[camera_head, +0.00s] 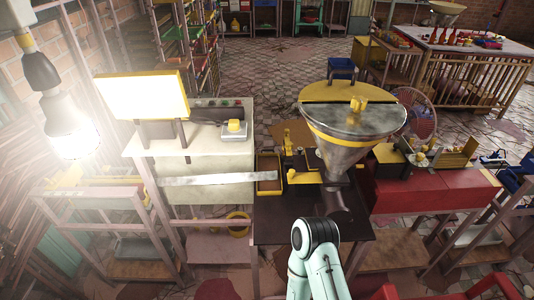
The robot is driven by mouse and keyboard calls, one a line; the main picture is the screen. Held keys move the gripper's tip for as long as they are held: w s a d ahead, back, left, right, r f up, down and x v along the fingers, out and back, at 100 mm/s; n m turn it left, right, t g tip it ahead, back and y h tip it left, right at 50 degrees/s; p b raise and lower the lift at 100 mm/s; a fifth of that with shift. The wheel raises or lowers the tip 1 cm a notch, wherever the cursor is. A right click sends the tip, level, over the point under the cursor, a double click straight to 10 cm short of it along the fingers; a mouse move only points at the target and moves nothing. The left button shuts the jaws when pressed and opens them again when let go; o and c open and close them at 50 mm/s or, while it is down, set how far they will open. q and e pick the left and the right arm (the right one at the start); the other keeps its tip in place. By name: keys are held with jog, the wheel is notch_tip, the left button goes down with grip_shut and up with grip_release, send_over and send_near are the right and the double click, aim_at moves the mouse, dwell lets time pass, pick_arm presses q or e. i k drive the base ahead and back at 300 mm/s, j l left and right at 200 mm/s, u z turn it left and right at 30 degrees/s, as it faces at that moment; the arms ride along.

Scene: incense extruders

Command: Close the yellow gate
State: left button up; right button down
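A large metal hopper (345,150) with a yellow rim stands right of centre. Its top is part yellow plate (325,92) and part grey, with a small yellow block (358,103) on it. Yellow parts (289,143) stand on the machine just left of the hopper. A yellowish upright panel (456,153) is on the red bench at the right. I cannot tell which of these is the yellow gate, or whether it is open. A pale green and black arm link of mine shows at the bottom centre, below the hopper. Neither gripper's fingers show.
A dark table (290,229) lies under the hopper. A red bench (425,192) is on the right, with a caged fan (415,122) behind it. A white stand (205,180) with a lit panel (143,96) is on the left. A glowing bulb (70,128) hangs at far left.

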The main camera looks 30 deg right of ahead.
aim_at(294, 178)
jog(key=z, duration=1.45)
